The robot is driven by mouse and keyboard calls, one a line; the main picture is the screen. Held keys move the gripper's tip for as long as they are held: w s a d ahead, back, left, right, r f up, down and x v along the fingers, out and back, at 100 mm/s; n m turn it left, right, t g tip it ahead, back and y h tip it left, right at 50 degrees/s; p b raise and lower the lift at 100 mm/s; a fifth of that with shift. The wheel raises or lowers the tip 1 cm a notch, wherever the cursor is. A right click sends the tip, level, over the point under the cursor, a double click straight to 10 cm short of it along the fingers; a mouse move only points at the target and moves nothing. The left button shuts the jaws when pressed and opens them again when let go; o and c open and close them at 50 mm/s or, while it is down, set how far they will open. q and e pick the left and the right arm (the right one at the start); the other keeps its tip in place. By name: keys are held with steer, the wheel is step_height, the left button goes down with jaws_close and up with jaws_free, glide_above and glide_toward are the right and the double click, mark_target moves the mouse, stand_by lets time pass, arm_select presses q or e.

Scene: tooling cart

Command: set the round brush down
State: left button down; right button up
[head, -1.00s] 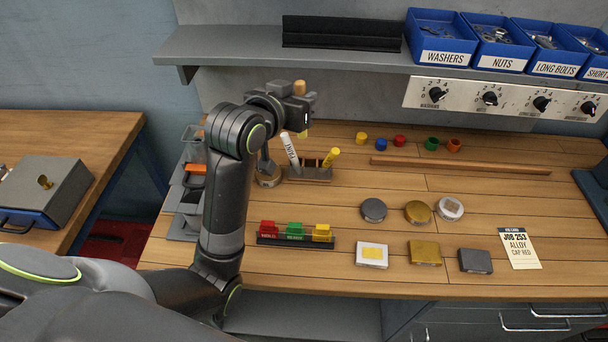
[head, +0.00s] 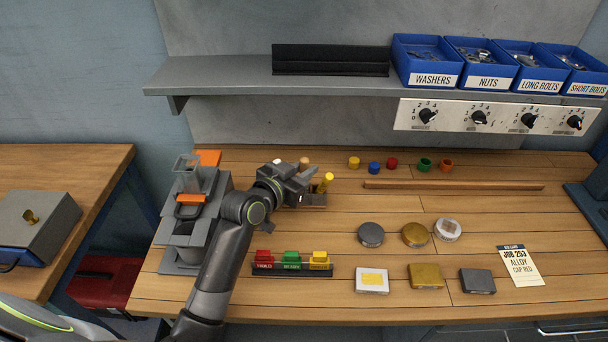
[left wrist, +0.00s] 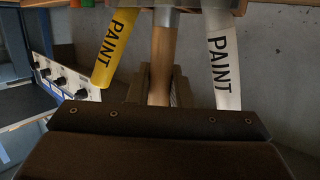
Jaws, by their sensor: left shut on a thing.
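My left gripper (head: 300,180) is shut on the round brush, low over the back of the bench. The tan end of the brush (head: 304,162) shows just above the gripper in the head view. In the left wrist view the brush's wooden handle (left wrist: 162,62) runs between a yellow paint marker (left wrist: 115,46) and a white paint marker (left wrist: 223,62). The wooden holder (head: 318,200) is partly hidden behind my gripper, with the yellow marker standing tilted in it. I cannot tell whether the brush touches the holder. My right gripper is not in view.
Several small coloured caps (head: 374,168) lie behind a wooden strip (head: 450,186) to the right. Red, green and yellow blocks stand in a dark rack (head: 292,271) in front. A grey stand (head: 180,235) is at the left. Round and square tins occupy the centre right.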

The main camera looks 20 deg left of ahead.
arm_select(q)
steer(key=shift+f, duration=1)
steer(key=c, duration=1.3)
jaws_free()
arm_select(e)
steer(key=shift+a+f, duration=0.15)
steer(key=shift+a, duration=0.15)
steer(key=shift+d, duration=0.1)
arm_select(q)
steer(key=shift+r, duration=0.15)
